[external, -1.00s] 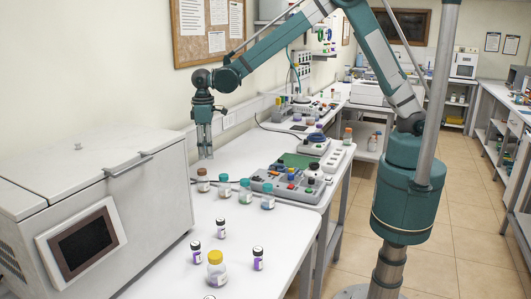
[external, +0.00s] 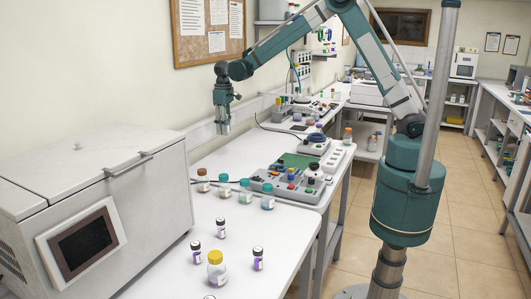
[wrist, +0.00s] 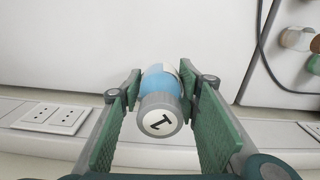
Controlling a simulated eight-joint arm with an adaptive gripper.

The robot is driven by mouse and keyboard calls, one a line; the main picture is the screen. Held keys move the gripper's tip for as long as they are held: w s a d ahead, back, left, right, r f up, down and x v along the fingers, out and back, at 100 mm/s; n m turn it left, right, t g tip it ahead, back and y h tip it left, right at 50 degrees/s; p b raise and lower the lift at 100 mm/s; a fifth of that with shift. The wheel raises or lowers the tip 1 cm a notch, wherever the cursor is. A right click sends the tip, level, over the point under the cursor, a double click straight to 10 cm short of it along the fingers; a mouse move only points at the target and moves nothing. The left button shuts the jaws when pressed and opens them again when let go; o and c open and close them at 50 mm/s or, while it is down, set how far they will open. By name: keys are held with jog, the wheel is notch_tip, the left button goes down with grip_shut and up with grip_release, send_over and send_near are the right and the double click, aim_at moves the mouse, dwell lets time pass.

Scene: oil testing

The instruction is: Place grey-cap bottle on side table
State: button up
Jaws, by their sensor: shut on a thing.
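In the external view my gripper (external: 222,128) points down above the back left part of the white bench (external: 229,158), near the wall. The bottle is too small to make out there. Which surface is the side table I cannot tell.
A large grey box with a lid (external: 95,200) stands at the left. Teal-cap bottles (external: 245,190), a brown-cap bottle (external: 203,180) and a yellow-cap bottle (external: 216,268) stand on the benches. A grey device with coloured buttons (external: 285,187) stands to their right.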

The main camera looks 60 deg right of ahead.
jog(key=d+m, duration=0.2)
jog(key=d, duration=1.2)
jog(key=m+b, duration=0.2)
jog(key=m, duration=0.4)
send_over(275, 135)
notch_tip(275, 135, down, 4)
jog(key=shift+s+a+f, duration=0.2)
jog(key=shift+s+f, duration=0.1)
jog(key=shift+f, duration=0.15)
jog(key=shift+f, duration=0.1)
jog(key=shift+f+p, duration=0.4)
jog(key=shift+f, duration=2.65)
jog(key=shift+f, duration=1.85)
